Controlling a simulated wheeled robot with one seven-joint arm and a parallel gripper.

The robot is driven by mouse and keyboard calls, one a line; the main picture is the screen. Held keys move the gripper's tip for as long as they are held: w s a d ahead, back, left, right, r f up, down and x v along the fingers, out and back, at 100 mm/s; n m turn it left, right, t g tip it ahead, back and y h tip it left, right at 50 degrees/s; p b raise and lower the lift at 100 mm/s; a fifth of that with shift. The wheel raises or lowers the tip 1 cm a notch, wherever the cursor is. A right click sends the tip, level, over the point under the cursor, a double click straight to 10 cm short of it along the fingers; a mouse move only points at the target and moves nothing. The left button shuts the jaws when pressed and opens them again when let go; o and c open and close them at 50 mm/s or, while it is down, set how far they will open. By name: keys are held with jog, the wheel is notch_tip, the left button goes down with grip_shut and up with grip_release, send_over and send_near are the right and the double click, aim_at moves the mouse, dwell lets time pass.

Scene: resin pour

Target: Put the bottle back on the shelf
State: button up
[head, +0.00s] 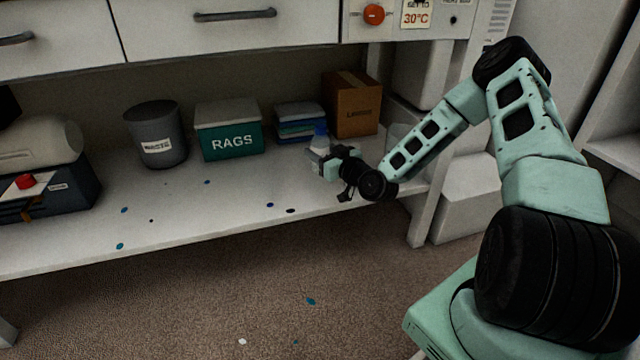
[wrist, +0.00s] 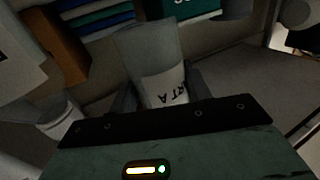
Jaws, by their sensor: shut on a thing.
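The gripper hides the bottle's lower part in the head view. I cannot tell whether its base touches the shelf.
On the shelf are a grey waste bin (head: 157,135), a teal rags box (head: 230,131), folded cloths (head: 299,122) and a cardboard box (head: 351,104). Drawers (head: 230,28) overhang the shelf. The shelf's front middle is mostly clear.

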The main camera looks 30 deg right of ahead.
notch_tip(320, 180, down, 7)
jog(key=b, duration=0.3)
jog(key=shift+f+b, duration=0.15)
jog(key=shift+b, duration=0.15)
jog(key=o, duration=1.1)
jog(key=shift+o, duration=0.2)
